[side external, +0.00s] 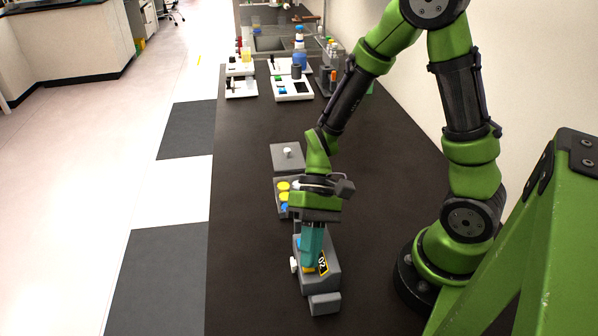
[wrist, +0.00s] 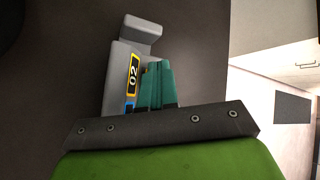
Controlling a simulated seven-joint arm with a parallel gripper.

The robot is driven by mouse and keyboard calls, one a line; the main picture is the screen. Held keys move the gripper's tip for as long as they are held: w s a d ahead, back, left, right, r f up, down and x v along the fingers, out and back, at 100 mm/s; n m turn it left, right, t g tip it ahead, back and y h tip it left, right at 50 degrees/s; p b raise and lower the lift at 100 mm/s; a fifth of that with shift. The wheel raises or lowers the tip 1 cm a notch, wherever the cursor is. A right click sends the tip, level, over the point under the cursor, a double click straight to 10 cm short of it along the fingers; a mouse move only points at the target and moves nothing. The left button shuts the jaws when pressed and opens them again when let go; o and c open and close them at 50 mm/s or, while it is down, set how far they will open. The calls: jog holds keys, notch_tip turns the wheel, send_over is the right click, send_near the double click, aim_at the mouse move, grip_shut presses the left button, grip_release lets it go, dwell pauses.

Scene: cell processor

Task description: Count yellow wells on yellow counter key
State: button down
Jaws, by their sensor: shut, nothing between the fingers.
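The grey counter device (side external: 333,272) sits on the dark bench, with a yellow-framed display (side external: 323,263) that reads 02 in the wrist view (wrist: 134,75). My gripper (side external: 308,266) points down with its teal fingers shut and empty, right over the yellow key (side external: 309,270). The fingers hide most of that key; a sliver of yellow shows beside the fingertips in the wrist view. I cannot tell whether they press it. A blue key (side external: 299,243) shows partly behind the fingers. The well plate (side external: 277,183) behind the device holds yellow wells (side external: 284,186) and blue ones; my gripper hides its right part.
A grey lid-like block (side external: 275,157) with a white knob lies behind the plate. White trays (side external: 292,96), bottles and a sink stand at the far end. The bench left of the device is clear.

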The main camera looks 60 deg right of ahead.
jog(key=shift+r, duration=0.7)
jog(key=shift+f, duration=0.1)
jog(key=shift+f, duration=0.35)
jog(key=shift+f, duration=0.35)
dwell(0.5)
jog(key=shift+r, duration=0.8)
